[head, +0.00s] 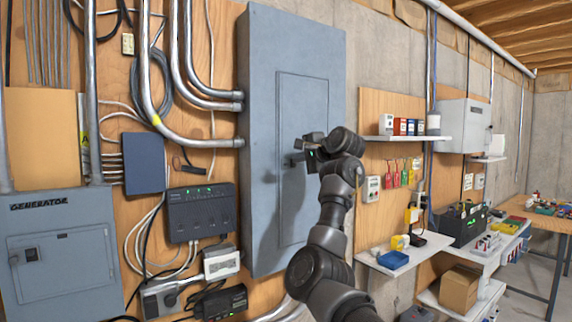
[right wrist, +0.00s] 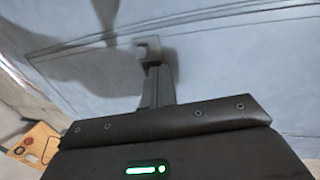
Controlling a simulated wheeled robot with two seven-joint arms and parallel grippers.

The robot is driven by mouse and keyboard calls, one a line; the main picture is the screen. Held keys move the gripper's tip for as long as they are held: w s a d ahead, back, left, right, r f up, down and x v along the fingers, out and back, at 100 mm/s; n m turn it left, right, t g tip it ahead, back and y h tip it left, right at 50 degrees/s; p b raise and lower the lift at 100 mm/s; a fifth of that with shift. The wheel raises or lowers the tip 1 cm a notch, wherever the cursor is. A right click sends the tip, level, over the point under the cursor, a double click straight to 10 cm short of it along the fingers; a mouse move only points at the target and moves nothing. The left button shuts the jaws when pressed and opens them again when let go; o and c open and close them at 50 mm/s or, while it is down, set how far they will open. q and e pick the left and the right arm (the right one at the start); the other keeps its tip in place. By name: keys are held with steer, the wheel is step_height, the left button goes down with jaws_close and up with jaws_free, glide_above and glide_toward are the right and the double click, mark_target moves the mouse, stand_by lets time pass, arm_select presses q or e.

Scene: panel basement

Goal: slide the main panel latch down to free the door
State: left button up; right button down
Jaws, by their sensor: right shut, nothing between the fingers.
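The main panel (head: 258,200) is a tall blue-grey metal box on the wall, and its inset door (head: 300,105) looks closed. My right gripper (head: 289,160) is in front of the middle of the door, near its left edge. In the right wrist view its dark fingers (right wrist: 154,80) are together and point at the door face. My left gripper is out of view.
A generator box (head: 62,250) is at the lower left. A dark blue box (head: 144,163) and a black unit (head: 200,212) sit left of the panel. Right of it are an upper shelf (head: 405,138) and a lower shelf (head: 385,262), both holding small items.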

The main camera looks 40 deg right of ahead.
steer(key=shift+r, duration=0.2)
stand_by(0.3)
steer(key=f+b+v, duration=0.1)
steer(key=b+v, duration=0.4)
steer(key=v, duration=0.1)
steer(key=shift+s+f, duration=0.25)
steer(key=shift+s, duration=0.35)
stand_by(0.5)
